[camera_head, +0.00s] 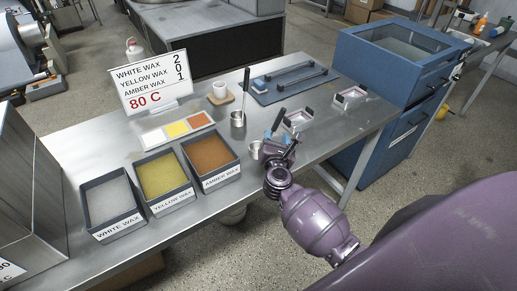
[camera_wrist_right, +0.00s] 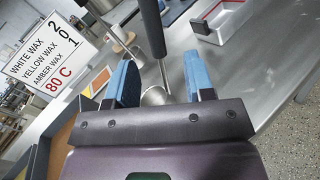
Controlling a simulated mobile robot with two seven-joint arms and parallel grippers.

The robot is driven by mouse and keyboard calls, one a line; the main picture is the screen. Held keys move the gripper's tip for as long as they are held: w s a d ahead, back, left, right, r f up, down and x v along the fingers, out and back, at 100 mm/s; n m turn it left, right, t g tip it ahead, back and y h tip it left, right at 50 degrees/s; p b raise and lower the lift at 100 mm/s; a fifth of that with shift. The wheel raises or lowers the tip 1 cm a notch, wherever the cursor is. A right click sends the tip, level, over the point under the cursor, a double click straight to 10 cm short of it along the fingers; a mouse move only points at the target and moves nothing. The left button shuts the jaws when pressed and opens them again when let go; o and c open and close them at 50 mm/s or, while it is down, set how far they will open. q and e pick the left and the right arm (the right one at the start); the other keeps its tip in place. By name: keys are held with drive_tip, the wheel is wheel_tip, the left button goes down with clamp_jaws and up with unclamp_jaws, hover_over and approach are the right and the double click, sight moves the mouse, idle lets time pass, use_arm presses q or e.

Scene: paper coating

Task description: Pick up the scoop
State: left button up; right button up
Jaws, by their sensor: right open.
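My right gripper (camera_head: 279,136) is open, to the right of and nearer than the scoop in the head view. In the wrist view its blue-padded fingers (camera_wrist_right: 160,72) are apart with nothing gripped. My left gripper is out of view.
Trays of white wax (camera_head: 88,222), yellow wax (camera_head: 176,201) and amber wax (camera_head: 217,181) line the front edge.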

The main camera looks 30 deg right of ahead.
sight(275, 129)
drive_tip(key=shift+p+x, duration=0.45)
drive_tip(key=shift+x, duration=2.1)
drive_tip(key=shift+r, duration=0.15)
drive_tip(key=shift+c, duration=0.5)
clamp_jaws()
